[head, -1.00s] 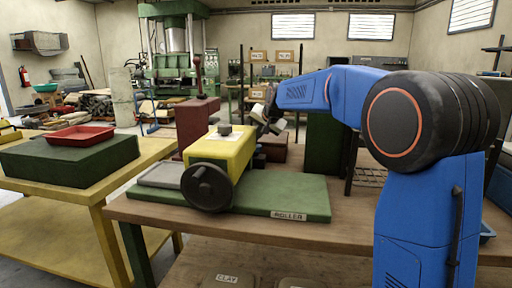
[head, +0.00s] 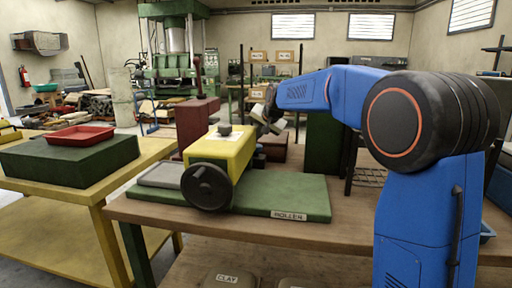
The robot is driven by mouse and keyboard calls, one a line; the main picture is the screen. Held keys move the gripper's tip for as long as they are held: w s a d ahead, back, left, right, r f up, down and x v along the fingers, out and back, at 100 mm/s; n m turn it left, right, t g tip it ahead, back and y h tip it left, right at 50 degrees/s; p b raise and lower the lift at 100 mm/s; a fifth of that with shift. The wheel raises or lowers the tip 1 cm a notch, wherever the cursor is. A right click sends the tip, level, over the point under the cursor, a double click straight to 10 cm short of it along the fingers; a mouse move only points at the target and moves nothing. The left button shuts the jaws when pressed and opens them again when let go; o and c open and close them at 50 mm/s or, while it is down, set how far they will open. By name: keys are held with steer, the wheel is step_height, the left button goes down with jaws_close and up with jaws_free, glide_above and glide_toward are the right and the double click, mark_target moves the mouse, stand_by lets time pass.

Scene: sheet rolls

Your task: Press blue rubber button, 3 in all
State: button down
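I cannot make out a blue rubber button in the head view. A yellow roller machine (head: 222,153) with a black handwheel (head: 208,188) and a dark knob (head: 224,130) on top stands on a green base (head: 290,192) labelled "ROLLER". My blue arm reaches in from the right. My gripper (head: 272,112) is behind and to the right of the yellow machine, above the back of the bench. It is small and partly hidden by my arm, so I cannot tell its opening or whether it touches anything.
A dark red press-like machine (head: 197,118) stands behind the roller. A grey tray (head: 161,175) lies left of the handwheel. A yellow table (head: 85,205) at left bears a green block (head: 70,163) with a red tray (head: 79,134). The wooden bench front (head: 250,232) is clear.

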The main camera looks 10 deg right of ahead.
steer(key=shift+f, duration=0.15)
stand_by(0.4)
steer(key=shift+f, duration=0.3)
steer(key=shift+s+f, duration=0.2)
steer(key=shift+f, duration=1.25)
stand_by(1.8)
steer(key=shift+r, duration=0.1)
steer(key=shift+a+r, duration=0.15)
steer(key=shift+r, duration=0.4)
steer(key=shift+w+a+r, duration=0.15)
steer(key=shift+a+r, duration=0.05)
steer(key=shift+r, duration=0.5)
steer(key=shift+d+r, duration=0.2)
steer(key=shift+r, duration=1.95)
